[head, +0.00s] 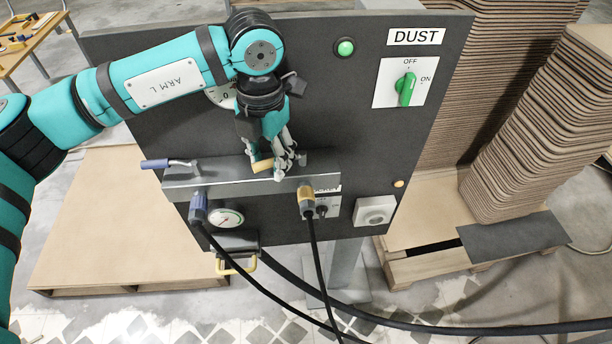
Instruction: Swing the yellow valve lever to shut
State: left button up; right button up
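The yellow valve lever (262,165) is on the grey manifold ledge (230,178) of the dark panel. Its yellow grip points left, and the rest is hidden by my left gripper. My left gripper (282,166) reaches down from above, with its fingers at the yellow lever. They overlap it in the picture, and I cannot tell whether they are closed on it. A yellow hose fitting (306,202) with a black hose is below the lever. My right gripper is not in view.
A blue-gripped lever (168,163) points left at the ledge's left end, above a blue hose fitting (198,208). A pressure gauge (226,218) is below the ledge. A green switch (405,89) is at upper right. Stacked curved boards (540,120) stand right of the panel.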

aim_at(271, 162)
pick_arm(q)
jog(key=shift+s+d+f, duration=0.1)
jog(key=shift+s+f, duration=0.05)
dwell(0.3)
jog(key=shift+r+p, duration=0.75)
jog(key=shift+r, duration=1.1)
jog(key=shift+r+p, duration=0.7)
jog(key=shift+r, duration=1)
jog(key=shift+f, duration=0.1)
